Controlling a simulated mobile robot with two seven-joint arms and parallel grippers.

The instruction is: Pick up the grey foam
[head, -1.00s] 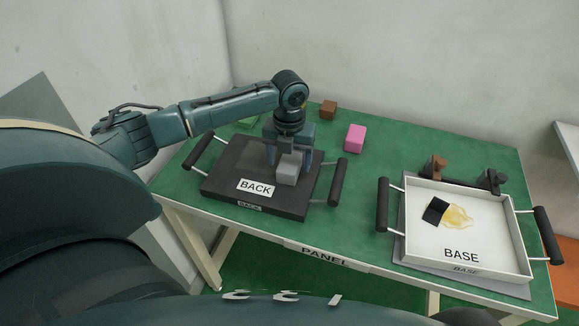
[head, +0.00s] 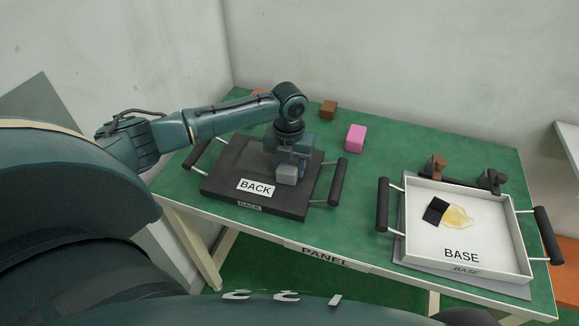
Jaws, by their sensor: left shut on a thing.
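The grey foam (head: 287,176) is a small light-grey block over the dark tray marked BACK (head: 225,178), right of its middle. My left gripper (head: 289,163) comes down from above and is shut on the grey foam. Its body and fingers hide the upper part of the block. The foam looks to be at the tray's surface; I cannot make out any gap under it. My right gripper is not in view.
A pink block (head: 355,138) and a brown block (head: 328,109) stand at the back of the green table (head: 350,220). The white BASE tray (head: 490,240) at right holds a black piece and a yellow patch. Table between the trays is clear.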

